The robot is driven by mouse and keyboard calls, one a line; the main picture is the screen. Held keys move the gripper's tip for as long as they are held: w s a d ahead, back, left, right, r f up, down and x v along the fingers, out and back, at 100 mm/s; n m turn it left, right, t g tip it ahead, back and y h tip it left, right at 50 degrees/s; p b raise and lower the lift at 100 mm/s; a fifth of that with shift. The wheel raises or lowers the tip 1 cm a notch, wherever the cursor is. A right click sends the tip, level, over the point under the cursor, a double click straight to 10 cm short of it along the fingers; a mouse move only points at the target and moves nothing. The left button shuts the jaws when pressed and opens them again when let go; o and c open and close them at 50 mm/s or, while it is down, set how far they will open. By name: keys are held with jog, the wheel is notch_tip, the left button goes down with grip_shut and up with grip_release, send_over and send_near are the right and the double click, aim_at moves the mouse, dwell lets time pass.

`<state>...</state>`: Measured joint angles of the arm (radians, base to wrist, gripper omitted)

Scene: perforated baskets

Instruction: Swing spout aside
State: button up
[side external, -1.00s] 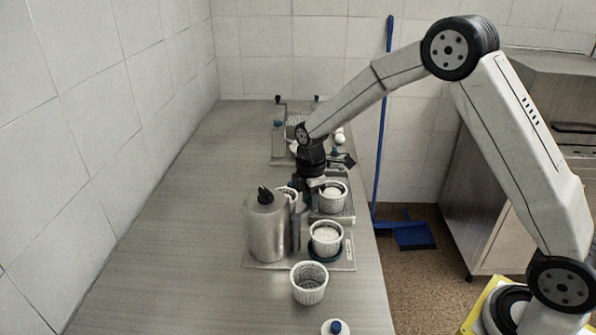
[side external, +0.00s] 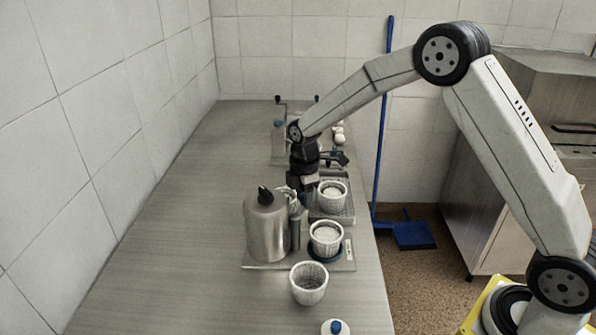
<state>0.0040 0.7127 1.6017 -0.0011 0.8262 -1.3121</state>
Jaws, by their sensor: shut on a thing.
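A metal tank (side external: 266,230) with a black knob on top stands on a flat plate (side external: 343,262) on the bench. A slim upright part (side external: 296,226) stands against its right side, with a small pale piece near its top. My gripper (side external: 298,190) points down just behind and right of the tank top. It is shut on what looks like the spout, but the jaws and spout are small and partly hidden. A white perforated basket (side external: 326,236) with pale contents sits on a dark blue round base on the plate, right of the tank.
Another filled basket (side external: 332,194) stands on a tray close right of my gripper. An empty basket (side external: 309,283) stands in front, with a blue-topped white item (side external: 335,328) nearer. The bench left of the tank is clear.

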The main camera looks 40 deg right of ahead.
jog(key=shift+w+a+f, duration=0.1)
jog(key=shift+a+f, duration=0.05)
jog(key=shift+w+a, duration=0.25)
jog(key=shift+w, duration=0.1)
jog(key=o, duration=0.4)
jog(key=shift+f, duration=0.1)
jog(key=shift+o, duration=0.2)
jog(key=shift+w+r, duration=0.1)
jog(key=shift+r, duration=0.2)
notch_tip(320, 180, up, 7)
dwell(0.9)
